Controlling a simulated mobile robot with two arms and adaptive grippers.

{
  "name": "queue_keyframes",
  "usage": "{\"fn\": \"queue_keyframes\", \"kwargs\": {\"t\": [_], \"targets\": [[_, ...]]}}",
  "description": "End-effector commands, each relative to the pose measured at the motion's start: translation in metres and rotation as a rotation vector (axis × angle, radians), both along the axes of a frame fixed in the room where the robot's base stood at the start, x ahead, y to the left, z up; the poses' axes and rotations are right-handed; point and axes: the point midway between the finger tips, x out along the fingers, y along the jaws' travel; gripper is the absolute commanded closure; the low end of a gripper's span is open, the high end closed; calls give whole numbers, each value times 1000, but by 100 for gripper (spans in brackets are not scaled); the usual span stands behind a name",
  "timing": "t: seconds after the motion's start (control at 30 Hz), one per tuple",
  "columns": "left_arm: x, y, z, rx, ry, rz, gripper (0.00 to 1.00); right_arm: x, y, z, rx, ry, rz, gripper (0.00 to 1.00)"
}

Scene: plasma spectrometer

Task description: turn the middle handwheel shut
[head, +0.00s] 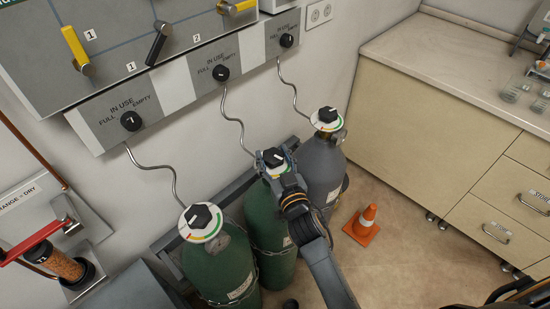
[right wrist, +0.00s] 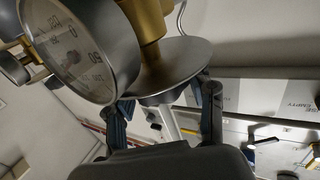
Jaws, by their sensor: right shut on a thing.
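Three gas cylinders stand by the wall in the head view, each topped by a pale round dial plate with a black knob-like handwheel. The middle handwheel (head: 273,157) sits on a green cylinder (head: 271,215). My right gripper (head: 281,174) reaches up to it from below and is shut on it. In the right wrist view, its fingers (right wrist: 167,106) lie on both sides of the hub under a grey metal disc (right wrist: 185,68). A round gauge (right wrist: 82,62) and a brass valve body (right wrist: 150,28) are close by.
The left green cylinder (head: 222,262) and the grey cylinder (head: 321,165) flank the middle one closely, with a chain around them. An orange cone (head: 366,222) stands on the floor at right. A wall panel (head: 172,85) with knobs hangs above; cabinets (head: 440,125) stand at right.

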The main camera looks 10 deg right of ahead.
Motion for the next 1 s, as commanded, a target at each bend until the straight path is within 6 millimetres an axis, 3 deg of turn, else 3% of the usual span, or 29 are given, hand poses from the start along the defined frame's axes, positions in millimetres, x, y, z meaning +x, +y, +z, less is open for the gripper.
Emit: {"fn": "queue_keyframes", "kwargs": {"t": [0.4, 0.43, 0.53, 0.87, 1.0], "targets": [[0, 0, 0, 0, 0, 0, 32, 2, -2, 5, -4, -10, -9, 77], [0, 0, 0, 0, 0, 0, 32, 2, -2, 5, -4, -11, -9, 42], [0, 0, 0, 0, 0, 0, 32, 1, -2, 4, -3, -8, -9, 22], [0, 1, -1, -1, 0, 2, 32, 0, -1, 2, -2, -4, -6, 22], [-1, 3, -1, -2, 0, 1, 32, -12, -2, 1, -1, -2, -6, 22]]}}
